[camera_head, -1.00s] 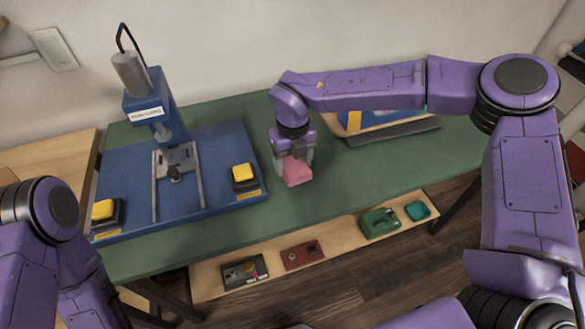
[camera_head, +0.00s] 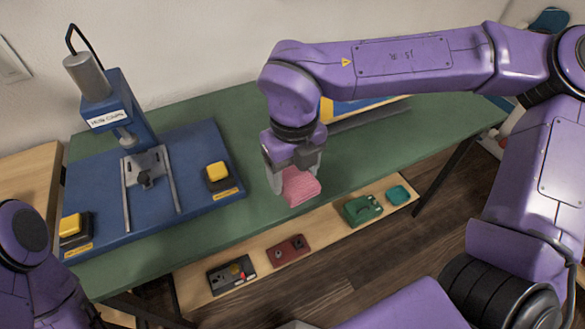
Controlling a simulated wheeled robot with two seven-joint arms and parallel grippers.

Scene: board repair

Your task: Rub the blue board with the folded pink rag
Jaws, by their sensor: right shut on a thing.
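The pink rag (camera_head: 300,187) is a small folded bundle in my right gripper (camera_head: 295,176), whose fingers are shut on it. The gripper points down near the front edge of the green table, to the right of the blue press base. I cannot tell how high the rag is above the table. A flat blue and yellow thing (camera_head: 372,104) in a tray lies behind my right arm, partly hidden; I cannot tell whether it is the blue board. My left arm shows at the left edge, but its gripper is out of view.
A press on a blue base (camera_head: 95,200) with yellow buttons stands at the left of the green table (camera_head: 345,160). A low wooden shelf (camera_head: 325,228) in front holds a black, a red and green parts. The table's right part looks clear.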

